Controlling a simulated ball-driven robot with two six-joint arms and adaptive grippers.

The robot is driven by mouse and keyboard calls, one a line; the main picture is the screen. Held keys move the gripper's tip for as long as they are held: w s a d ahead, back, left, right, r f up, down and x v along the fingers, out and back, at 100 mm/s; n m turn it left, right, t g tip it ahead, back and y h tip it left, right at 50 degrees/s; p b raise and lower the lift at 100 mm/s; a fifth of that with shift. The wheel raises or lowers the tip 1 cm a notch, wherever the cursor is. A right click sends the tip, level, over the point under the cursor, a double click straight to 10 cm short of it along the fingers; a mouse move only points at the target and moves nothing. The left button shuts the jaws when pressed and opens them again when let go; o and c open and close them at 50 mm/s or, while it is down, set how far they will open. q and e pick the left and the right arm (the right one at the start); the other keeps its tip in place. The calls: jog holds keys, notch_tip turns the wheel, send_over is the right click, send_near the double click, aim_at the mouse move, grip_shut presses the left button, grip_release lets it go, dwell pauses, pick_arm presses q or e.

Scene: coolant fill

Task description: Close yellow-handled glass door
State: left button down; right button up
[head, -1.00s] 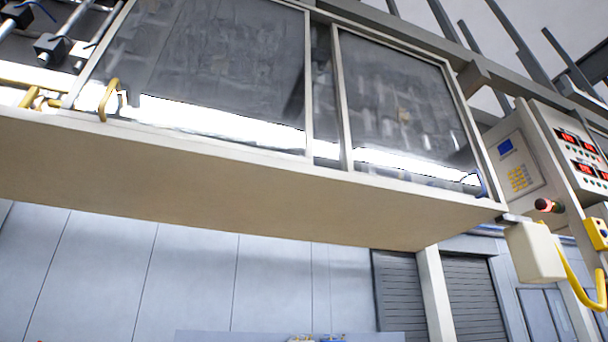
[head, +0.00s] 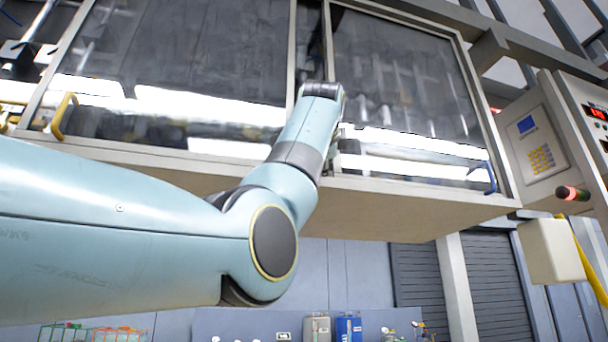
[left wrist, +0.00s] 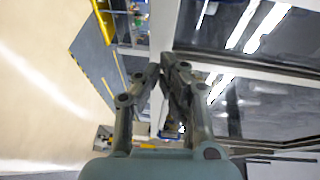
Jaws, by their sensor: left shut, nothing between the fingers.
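The yellow-handled glass door (head: 190,50) is the left sliding pane in the head view. Its yellow handle (head: 62,116) is on the pane's lower left edge. Left of this edge there is an uncovered opening with machine parts showing. My left arm reaches across the front, its wrist at the strip between the two panes, right of the yellow handle. My left gripper (left wrist: 166,65) shows in the left wrist view, fingers together and empty. In the head view its fingers are mostly hidden behind the wrist. I cannot tell whether it touches the frame. My right gripper is not in view.
A second glass door (head: 405,80) with a blue handle (head: 490,177) is on the right. A control panel (head: 540,150) with a red-tipped knob (head: 572,193) and a pale box (head: 553,250) stand further right. The cabinet's lower ledge (head: 420,205) juts out below the doors.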

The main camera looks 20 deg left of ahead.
pick_arm(q)
jog(key=s+r+t, duration=0.1)
jog(key=s+r, duration=0.4)
jog(key=r, duration=0.4)
jog(key=w+a+p, duration=0.5)
jog(key=w+p, duration=0.2)
jog(key=p, duration=0.1)
jog(key=shift+w+a, duration=0.15)
jog(key=shift+a, duration=0.25)
